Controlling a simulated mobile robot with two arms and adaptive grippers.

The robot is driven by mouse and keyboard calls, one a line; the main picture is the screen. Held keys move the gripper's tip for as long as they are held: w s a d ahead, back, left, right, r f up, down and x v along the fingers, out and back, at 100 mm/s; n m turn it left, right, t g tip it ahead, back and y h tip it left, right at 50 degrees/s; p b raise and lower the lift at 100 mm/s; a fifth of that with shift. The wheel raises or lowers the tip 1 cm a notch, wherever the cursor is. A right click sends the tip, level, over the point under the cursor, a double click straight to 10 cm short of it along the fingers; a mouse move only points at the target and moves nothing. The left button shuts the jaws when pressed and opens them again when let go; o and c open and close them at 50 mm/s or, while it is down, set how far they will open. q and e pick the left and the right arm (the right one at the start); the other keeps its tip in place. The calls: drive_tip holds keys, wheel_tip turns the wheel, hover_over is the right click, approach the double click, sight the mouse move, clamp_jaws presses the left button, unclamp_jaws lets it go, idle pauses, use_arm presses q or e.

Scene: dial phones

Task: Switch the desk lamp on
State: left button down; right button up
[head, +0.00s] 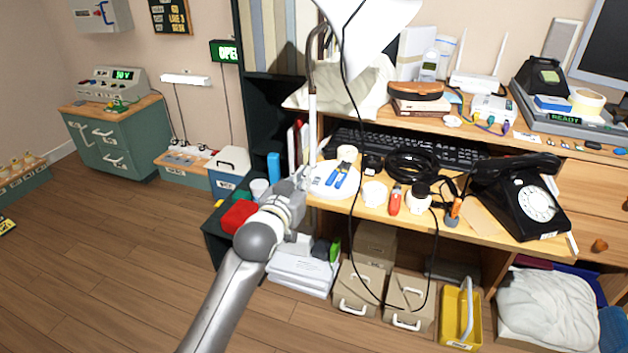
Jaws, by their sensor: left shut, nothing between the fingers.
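The desk lamp has a white shade (372,30) at the top centre, with a thin pole and a round white base (322,190) on the desk. Whether the lamp is lit I cannot tell, and I cannot make out its switch. A thin black cord (353,215) runs down from the shade and loops below the desk edge. My left gripper (304,180) is shut and empty, close to the left edge of the lamp base and the foot of the pole. Whether it touches them is unclear. My right gripper is not in view.
The desk (470,236) is crowded: a black dial phone (517,208), a keyboard (450,150), coiled black cable (412,165), and a red-handled tool (395,200). Blue-handled pliers (341,176) lie on the lamp base. Beige boxes (362,285) stand below.

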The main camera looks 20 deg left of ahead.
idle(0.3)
use_arm(q)
drive_tip(key=b, duration=0.2)
hover_over(318, 183)
drive_tip(key=s, duration=0.1)
drive_tip(key=shift+s+f, duration=0.1)
drive_tip(key=shift+f, duration=0.35)
drive_tip(key=f+b, duration=0.1)
drive_tip(key=f, duration=0.1)
drive_tip(key=w+f, duration=0.1)
drive_tip(key=shift+w+f+b, duration=0.1)
drive_tip(key=shift+f+b, duration=0.25)
drive_tip(key=shift+f, duration=0.1)
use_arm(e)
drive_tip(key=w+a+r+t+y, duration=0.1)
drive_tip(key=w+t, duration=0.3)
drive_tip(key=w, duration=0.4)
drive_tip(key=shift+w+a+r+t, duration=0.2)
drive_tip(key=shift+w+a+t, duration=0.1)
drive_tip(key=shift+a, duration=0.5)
